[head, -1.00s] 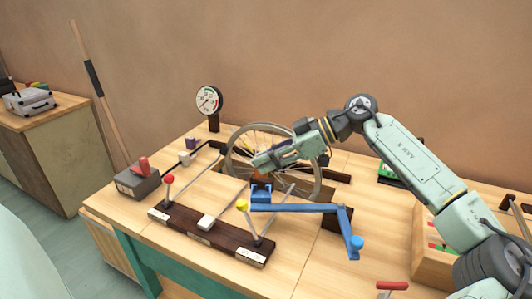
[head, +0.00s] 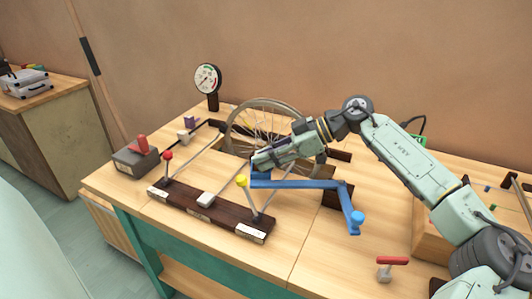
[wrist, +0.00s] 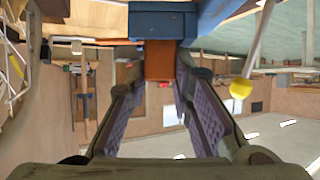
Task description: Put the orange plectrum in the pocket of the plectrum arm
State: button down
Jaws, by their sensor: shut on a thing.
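The orange plectrum (wrist: 159,62) is between my fingertips in the wrist view. My gripper (wrist: 158,72) is shut on it. Its far end meets the blue block (wrist: 162,22) at the end of the plectrum arm; I cannot tell how deep it sits in the pocket. In the head view the blue plectrum arm (head: 300,184) runs right to a crank with a blue knob. My gripper (head: 258,163) is right at the arm's left end, beside the spoked wheel (head: 262,118), and hides the plectrum there.
A dark lever board (head: 215,216) with red and yellow knobs lies in front. The yellow knob (head: 241,181) is close to my gripper and also shows in the wrist view (wrist: 241,88). A gauge (head: 207,78) stands behind. A red-handled tool (head: 391,262) is at the front right.

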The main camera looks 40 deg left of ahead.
jog(key=c, duration=1.3)
grip_release()
jog(key=shift+c, duration=0.2)
jog(key=v, duration=1.2)
jog(key=shift+f, duration=0.1)
